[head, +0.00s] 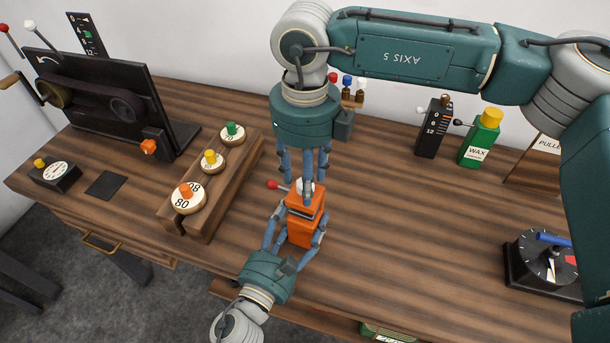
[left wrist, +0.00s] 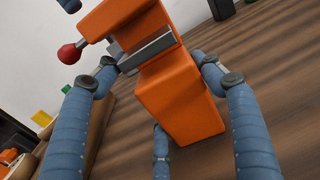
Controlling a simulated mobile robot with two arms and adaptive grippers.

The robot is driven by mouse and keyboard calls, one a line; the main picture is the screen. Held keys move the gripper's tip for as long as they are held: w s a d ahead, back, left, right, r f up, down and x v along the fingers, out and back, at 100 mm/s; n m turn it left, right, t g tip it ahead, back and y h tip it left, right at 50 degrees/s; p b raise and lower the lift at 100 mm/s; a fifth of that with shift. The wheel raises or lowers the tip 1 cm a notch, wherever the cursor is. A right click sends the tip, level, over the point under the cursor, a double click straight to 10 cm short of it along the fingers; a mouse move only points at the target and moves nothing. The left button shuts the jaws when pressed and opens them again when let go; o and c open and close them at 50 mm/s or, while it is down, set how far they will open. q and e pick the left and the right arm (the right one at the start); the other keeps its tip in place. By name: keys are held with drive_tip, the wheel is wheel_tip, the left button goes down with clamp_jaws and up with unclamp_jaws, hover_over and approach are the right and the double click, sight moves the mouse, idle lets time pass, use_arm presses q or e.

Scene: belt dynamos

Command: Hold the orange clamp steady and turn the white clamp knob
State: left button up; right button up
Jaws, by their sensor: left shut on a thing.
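The orange clamp (head: 301,232) stands on the wooden bench with grey jaws and a red-tipped lever (head: 272,184). The clamp body (left wrist: 180,105) and the red lever tip (left wrist: 69,54) also show large in the left wrist view. My left gripper (head: 294,234) is shut on the clamp body, with fingers on both sides. The white clamp knob (head: 306,185) sits at the clamp's top, partly hidden by a finger. My right gripper (head: 305,174) points down from above, its fingers spread around the knob; contact with the knob is unclear.
A wooden rack (head: 211,211) with several round, knobbed discs stands left of the clamp. A black belt device (head: 104,110) is at the back left. A dial (head: 540,262) sits far right. The bench right of the clamp is clear.

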clamp_jaws()
drive_tip(key=shift+n, duration=0.3)
drive_tip(key=n, duration=0.3)
drive_tip(key=shift+n, duration=0.4)
drive_tip(key=n, duration=0.3)
drive_tip(key=shift+n, duration=0.3)
use_arm(q)
drive_tip(key=shift+d, duration=0.1)
use_arm(e)
drive_tip(key=n, duration=0.4)
drive_tip(key=shift+a+n, duration=0.1)
drive_tip(key=shift+n, duration=2)
